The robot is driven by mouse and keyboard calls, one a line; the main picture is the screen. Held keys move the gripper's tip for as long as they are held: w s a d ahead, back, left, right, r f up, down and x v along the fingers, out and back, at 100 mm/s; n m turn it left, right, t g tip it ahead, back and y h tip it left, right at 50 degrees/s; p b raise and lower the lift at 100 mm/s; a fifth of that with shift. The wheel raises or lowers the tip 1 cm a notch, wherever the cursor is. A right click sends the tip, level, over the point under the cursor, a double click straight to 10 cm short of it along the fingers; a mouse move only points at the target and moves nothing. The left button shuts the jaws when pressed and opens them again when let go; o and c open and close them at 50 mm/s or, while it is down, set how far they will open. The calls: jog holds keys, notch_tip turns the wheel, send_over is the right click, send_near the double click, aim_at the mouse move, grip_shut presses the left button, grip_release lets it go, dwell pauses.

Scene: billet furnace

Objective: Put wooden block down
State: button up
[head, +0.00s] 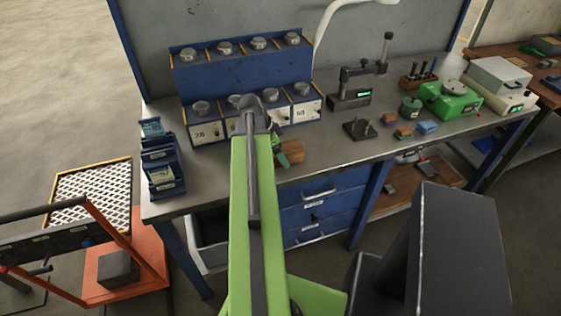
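My green arm reaches up the middle of the head view over the grey workbench (335,160). My gripper (279,150) is at the arm's far end, low at the bench's front part, mostly hidden behind the arm. A brown wooden block (293,152) shows just right of it, touching or very close to the green finger. The block appears at bench-top height, but I cannot tell whether it rests on the top or hangs just above. Whether the fingers are closed on it is hidden.
A blue rack (240,78) with several round-lidded canisters stands behind. Blue bins (160,165) stand left. Right are a dark stand (360,130), small blocks (403,132), a blue block (427,127) and a green scale (450,100). Bare bench lies right of the wooden block.

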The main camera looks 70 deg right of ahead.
jog(key=shift+s+d+f, duration=0.15)
jog(key=shift+f, duration=0.4)
jog(key=shift+r, duration=0.2)
grip_shut()
